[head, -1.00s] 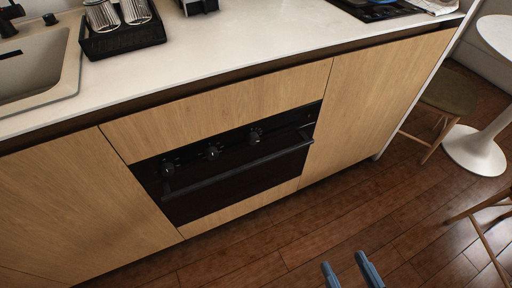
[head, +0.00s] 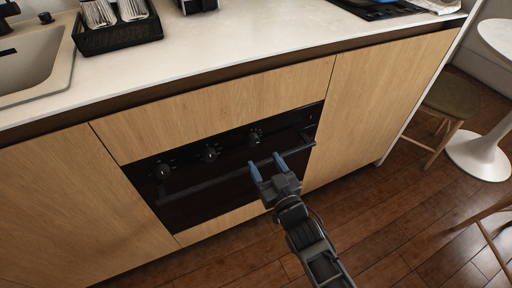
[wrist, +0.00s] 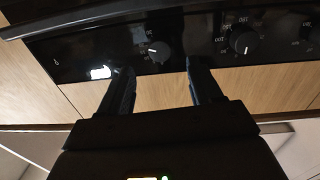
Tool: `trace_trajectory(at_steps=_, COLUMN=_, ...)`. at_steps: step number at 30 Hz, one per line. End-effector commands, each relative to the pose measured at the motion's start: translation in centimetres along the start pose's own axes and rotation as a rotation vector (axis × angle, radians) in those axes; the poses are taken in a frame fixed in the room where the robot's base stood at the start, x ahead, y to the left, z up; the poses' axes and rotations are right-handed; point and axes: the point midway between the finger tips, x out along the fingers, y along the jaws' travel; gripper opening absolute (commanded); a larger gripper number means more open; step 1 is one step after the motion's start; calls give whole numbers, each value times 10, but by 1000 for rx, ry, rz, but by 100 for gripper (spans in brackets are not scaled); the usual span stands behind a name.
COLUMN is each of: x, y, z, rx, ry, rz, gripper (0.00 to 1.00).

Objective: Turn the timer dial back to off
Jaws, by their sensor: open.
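Three black dials sit in a row on the black oven panel. In the head view they are the left dial (head: 163,171), the middle dial (head: 210,154) and the right dial (head: 254,138). The wrist view looks inverted; there the right dial (wrist: 159,52) shows beyond and between my fingertips, its white mark pointing left. The middle dial (wrist: 243,40) is beside it.
The oven handle bar (head: 240,168) runs across below the dials. A small lit spot (wrist: 100,73) glows on the panel. The countertop (head: 230,50) lies above, with a black rack (head: 118,39). A stool (head: 447,100) stands right. The floor in front is clear.

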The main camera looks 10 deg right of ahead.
Motion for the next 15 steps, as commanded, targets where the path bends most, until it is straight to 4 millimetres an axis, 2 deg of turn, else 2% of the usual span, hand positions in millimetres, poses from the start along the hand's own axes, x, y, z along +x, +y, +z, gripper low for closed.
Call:
trace_trajectory(at_steps=9, x=46, y=0, z=0, rx=-1, ry=3, rz=0, gripper=64)
trace_trajectory(at_steps=15, x=67, y=0, z=0, rx=0, ry=2, rz=0, gripper=64)
